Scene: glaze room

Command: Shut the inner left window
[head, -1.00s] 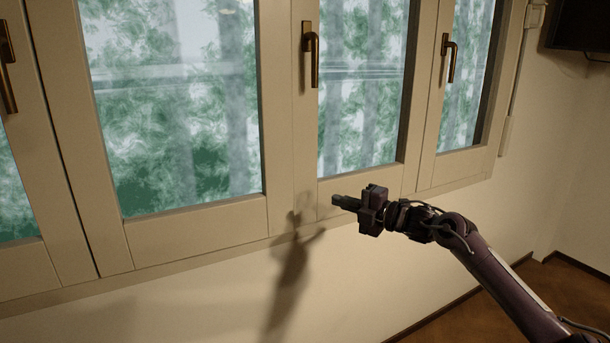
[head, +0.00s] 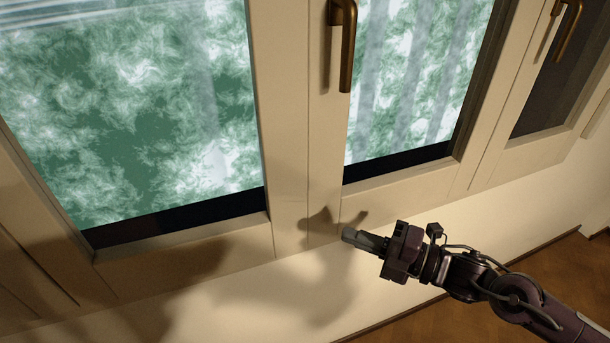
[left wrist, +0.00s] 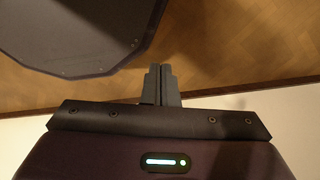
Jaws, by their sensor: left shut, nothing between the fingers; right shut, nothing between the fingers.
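A row of cream-framed windows fills the head view. The left window pane (head: 140,110) and the middle window pane (head: 405,85) stand side by side, with green and white foliage behind the glass. A brass handle (head: 342,45) points down on the frame between them. I cannot tell which sash is the inner left window. My right gripper (head: 352,236) is shut and empty, low in front of the middle window's bottom frame, below the handle and apart from it. My left gripper (left wrist: 160,84) is shut and empty in the left wrist view, above the floor; it is outside the head view.
Another brass handle (head: 567,30) is on the window at the right. The cream wall (head: 400,245) below the windows is bare. A brown wooden floor (head: 560,270) lies at the lower right, and it also shows in the left wrist view (left wrist: 220,50).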

